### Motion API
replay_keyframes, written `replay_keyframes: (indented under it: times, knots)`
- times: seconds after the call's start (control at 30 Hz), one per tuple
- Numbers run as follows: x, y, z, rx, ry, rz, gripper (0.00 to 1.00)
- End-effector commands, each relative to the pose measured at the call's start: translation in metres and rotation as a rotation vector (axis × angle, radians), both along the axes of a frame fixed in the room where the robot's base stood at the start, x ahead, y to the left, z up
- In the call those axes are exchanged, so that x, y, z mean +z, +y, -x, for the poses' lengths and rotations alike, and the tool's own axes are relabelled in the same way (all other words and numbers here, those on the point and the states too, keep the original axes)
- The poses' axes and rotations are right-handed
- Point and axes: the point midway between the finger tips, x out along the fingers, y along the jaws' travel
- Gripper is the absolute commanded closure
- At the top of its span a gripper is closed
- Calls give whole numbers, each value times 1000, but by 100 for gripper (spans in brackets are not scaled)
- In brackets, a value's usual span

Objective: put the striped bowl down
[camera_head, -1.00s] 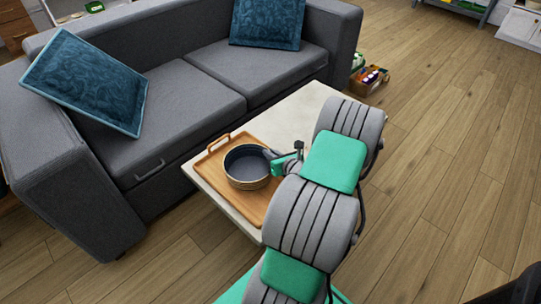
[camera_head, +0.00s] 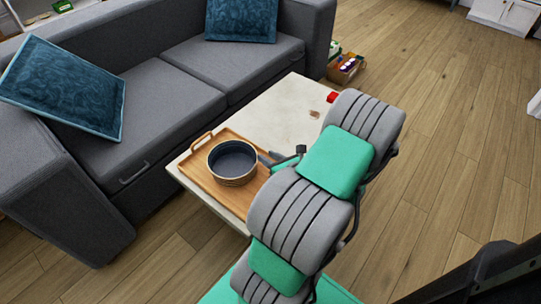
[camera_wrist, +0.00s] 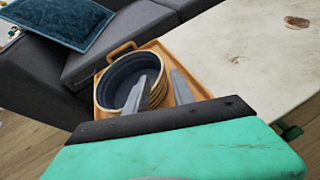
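The striped bowl (camera_head: 234,168) is round, with a dark inside and tan and dark bands outside. It stands upright on the wooden tray (camera_head: 198,178), which lies on the pale table. My gripper (camera_head: 268,160) is at the bowl's right side, partly hidden by my own arm. In the wrist view, the fingers of my gripper (camera_wrist: 163,82) are spread, one over the bowl side and one over the tray. The bowl (camera_wrist: 119,75) shows behind them, with a strip of tray by the right finger. Whether either finger touches the wall cannot be told.
The pale table (camera_head: 285,115) has free room beyond the tray, with a small red object (camera_head: 331,97) and a brown patch at its far end. A grey sofa (camera_head: 175,85) with blue cushions borders its left side. A box of items (camera_head: 345,68) stands on the floor beyond.

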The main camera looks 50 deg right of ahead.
Motion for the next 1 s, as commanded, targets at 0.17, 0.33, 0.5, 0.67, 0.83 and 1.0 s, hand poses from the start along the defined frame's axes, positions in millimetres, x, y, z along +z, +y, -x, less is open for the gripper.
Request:
replay_keyframes:
  times: [0.17,0.33,0.5,0.67,0.83,1.0]
  knots:
    - [7,4,16,0,0,0,70]
    - [10,25,-2,143,64,101,70]
    - [20,113,-47,751,279,553,70]
    - [44,203,-54,1458,393,1125,70]
    - [94,277,-27,2131,344,1713,70]
    - [136,316,10,-2300,-170,-1894,70]
